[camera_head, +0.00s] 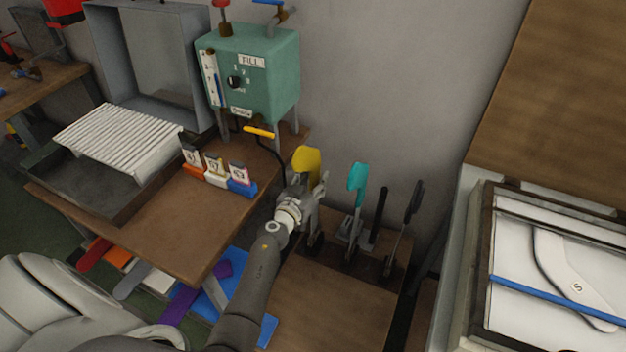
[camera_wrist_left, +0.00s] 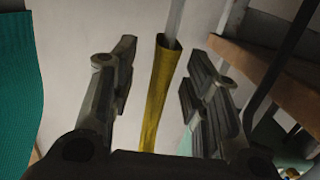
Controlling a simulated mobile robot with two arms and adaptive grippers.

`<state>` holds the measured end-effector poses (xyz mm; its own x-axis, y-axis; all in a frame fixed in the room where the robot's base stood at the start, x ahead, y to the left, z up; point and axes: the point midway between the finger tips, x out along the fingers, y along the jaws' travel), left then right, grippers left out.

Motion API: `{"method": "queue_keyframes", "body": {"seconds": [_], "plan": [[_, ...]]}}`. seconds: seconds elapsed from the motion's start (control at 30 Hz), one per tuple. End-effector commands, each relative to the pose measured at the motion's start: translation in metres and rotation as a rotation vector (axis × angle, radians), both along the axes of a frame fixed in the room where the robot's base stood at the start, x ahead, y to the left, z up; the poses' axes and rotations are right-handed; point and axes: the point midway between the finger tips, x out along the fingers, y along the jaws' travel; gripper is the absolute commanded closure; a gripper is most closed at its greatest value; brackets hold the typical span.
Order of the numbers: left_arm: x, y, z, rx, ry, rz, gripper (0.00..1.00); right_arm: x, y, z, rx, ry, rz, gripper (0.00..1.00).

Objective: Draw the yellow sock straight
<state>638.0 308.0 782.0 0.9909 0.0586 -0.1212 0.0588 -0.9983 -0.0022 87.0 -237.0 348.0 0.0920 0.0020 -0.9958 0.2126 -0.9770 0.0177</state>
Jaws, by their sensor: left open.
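The yellow sock (camera_head: 307,159) sits upright on a board in the head view, just beyond my left gripper (camera_head: 308,192), which hides its lower part. In the left wrist view the yellow sock (camera_wrist_left: 160,92) is seen nearly edge-on as a narrow strip. A grey board (camera_wrist_left: 175,22) sticks out of its upper end. The two fingers of my left gripper (camera_wrist_left: 158,78) stand open on either side of the sock, with gaps on both sides. My right gripper is not in view.
A teal sock (camera_head: 357,184) stands on a board to the right; teal fabric (camera_wrist_left: 18,90) also fills the wrist view's left edge. Bare dark boards (camera_head: 409,215) stand further right. A green machine (camera_head: 262,80) and small labelled blocks (camera_head: 215,171) are to the left.

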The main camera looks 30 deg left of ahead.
Motion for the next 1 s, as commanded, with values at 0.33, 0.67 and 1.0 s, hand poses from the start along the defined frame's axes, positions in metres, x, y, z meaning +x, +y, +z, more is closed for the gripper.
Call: {"method": "queue_keyframes", "body": {"seconds": [0.33,0.67,1.0], "plan": [[-0.002,0.000,0.001,0.001,-0.001,0.000,0.57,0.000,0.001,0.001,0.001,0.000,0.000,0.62],[-0.033,-0.002,0.001,0.000,0.000,0.000,0.57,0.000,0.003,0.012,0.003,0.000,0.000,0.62],[-0.067,-0.004,0.001,0.000,0.000,0.001,0.57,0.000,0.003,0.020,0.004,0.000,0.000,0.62]]}}
